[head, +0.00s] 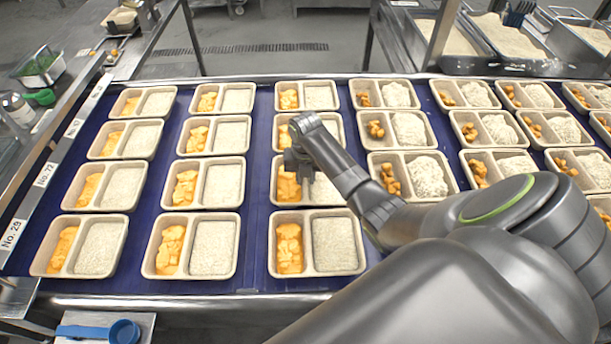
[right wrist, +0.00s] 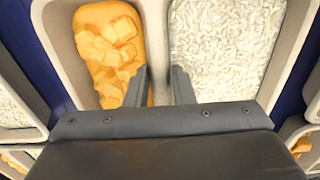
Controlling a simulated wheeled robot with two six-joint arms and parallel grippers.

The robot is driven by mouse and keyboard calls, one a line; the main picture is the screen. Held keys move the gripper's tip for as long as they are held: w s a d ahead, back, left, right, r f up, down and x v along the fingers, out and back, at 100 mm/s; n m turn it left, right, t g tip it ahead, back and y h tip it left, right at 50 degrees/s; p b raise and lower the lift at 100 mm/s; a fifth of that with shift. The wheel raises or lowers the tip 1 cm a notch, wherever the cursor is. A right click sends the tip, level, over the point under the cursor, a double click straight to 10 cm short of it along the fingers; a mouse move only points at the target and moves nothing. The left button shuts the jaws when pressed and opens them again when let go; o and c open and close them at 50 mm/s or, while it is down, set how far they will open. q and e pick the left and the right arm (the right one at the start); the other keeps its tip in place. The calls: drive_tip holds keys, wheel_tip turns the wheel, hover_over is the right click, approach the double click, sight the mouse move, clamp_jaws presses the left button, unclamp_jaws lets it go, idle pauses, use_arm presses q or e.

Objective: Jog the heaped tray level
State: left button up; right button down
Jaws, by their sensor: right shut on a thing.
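The tray in my right gripper (head: 298,162) is a beige two-compartment tray (head: 273,187) in the third column from the left, third row from the back. The right wrist view shows orange chunks in its left compartment and white rice (right wrist: 228,45) in its right one. The rice fills that compartment and looks fairly flat, with a grainy top. My right gripper also shows in the right wrist view (right wrist: 160,82), its fingers on either side of the divider (right wrist: 157,35), shut on it. My arm hides part of the tray in the head view. My left gripper is not in view.
Rows of similar trays stand close around on a blue belt (head: 256,225). Trays to the right, such as one heaped tray (head: 460,191), hold mounded rice; those on the left look level. A blue scoop (head: 124,331) lies at the front left. Rice bins stand at the back right.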

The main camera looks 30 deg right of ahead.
drive_tip(key=c, duration=1.2)
unclamp_jaws()
drive_tip(key=shift+o, duration=0.2)
drive_tip(key=shift+r, duration=0.1)
wheel_tip(320, 180, up, 10)
drive_tip(key=shift+f+b, duration=0.15)
drive_tip(key=shift+b, duration=0.15)
wheel_tip(320, 180, up, 8)
drive_tip(key=p, duration=0.7)
drive_tip(key=shift+f, duration=0.2)
